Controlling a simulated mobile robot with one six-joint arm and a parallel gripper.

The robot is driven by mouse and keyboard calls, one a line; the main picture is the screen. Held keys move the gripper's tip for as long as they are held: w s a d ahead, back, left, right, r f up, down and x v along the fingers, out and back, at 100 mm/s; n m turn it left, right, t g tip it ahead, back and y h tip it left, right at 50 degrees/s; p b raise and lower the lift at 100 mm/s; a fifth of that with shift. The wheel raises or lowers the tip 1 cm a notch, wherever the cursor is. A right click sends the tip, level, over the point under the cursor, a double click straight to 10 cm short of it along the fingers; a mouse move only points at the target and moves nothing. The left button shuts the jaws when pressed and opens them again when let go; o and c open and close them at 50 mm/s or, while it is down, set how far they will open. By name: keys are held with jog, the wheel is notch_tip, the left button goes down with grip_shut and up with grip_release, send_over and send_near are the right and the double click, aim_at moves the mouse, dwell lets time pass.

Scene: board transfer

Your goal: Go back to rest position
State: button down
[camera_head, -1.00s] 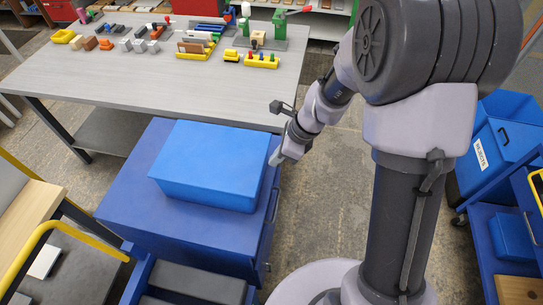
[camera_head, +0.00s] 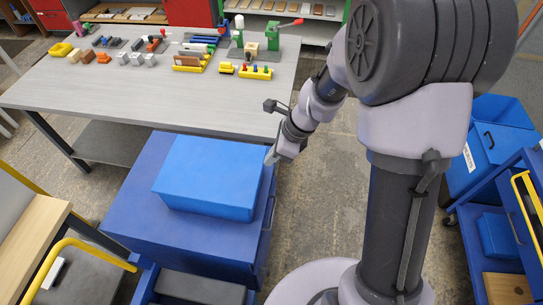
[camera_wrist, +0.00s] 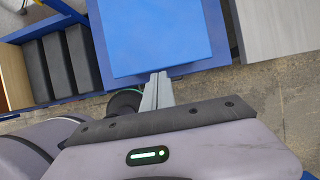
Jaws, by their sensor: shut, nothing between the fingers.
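My gripper (camera_head: 272,156) hangs at the right edge of the blue cabinet, beside the blue box on its top. In the wrist view my gripper (camera_wrist: 157,86) shows its fingers together with nothing between them, near the edge of the blue box (camera_wrist: 160,35). In the head view the blue box (camera_head: 210,178) lies on the blue cabinet (camera_head: 135,205). My arm is folded, with its elbow high on the right.
A grey workbench (camera_head: 150,92) behind the cabinet carries several small parts, yellow trays and a green fixture (camera_head: 286,38). Blue bins (camera_head: 490,140) and a blue cart stand at the right. Yellow-railed shelving is at the left. Bare floor lies between bench and arm.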

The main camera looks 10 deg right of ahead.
jog(key=s+d+r+n+t+h+b, duration=0.1)
jog(key=s+r+n+b, duration=0.3)
jog(key=s+n, duration=0.4)
jog(key=s+d+r+n+t+h+b, duration=0.1)
jog(key=s+r+n+t+b, duration=0.2)
jog(key=s+r+n+b, duration=0.2)
jog(key=s+n+b, duration=0.2)
jog(key=s+n, duration=0.2)
jog(key=s, duration=0.2)
jog(key=shift+s+d+n+h+b, duration=0.25)
jog(key=shift+n+h+b, duration=0.05)
